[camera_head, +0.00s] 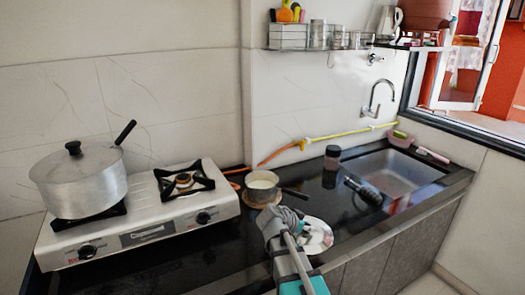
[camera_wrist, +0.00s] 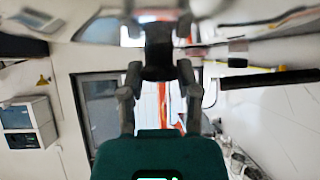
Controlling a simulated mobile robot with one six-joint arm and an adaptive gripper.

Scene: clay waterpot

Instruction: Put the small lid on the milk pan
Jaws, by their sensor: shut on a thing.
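The milk pan (camera_head: 262,185) stands on the dark counter just right of the stove, upright on a round brown base. It is open on top with pale contents, and its dark handle points right. The small lid (camera_head: 322,235) is a shiny round disc in front and to the right of the pan, apart from it. My gripper (camera_head: 300,238) is at the lid, partly in front of it. In the wrist view my gripper (camera_wrist: 158,68) is shut on the lid's dark knob (camera_wrist: 158,45), with the shiny lid (camera_wrist: 95,28) spread across the top. I cannot tell its height above the counter.
A large lidded pot (camera_head: 80,182) sits on the left burner of the white stove (camera_head: 140,225); the right burner is empty. A jar (camera_head: 332,157), a dark object (camera_head: 363,190) and the sink (camera_head: 392,172) lie to the right. A yellow hose (camera_head: 340,135) runs along the wall.

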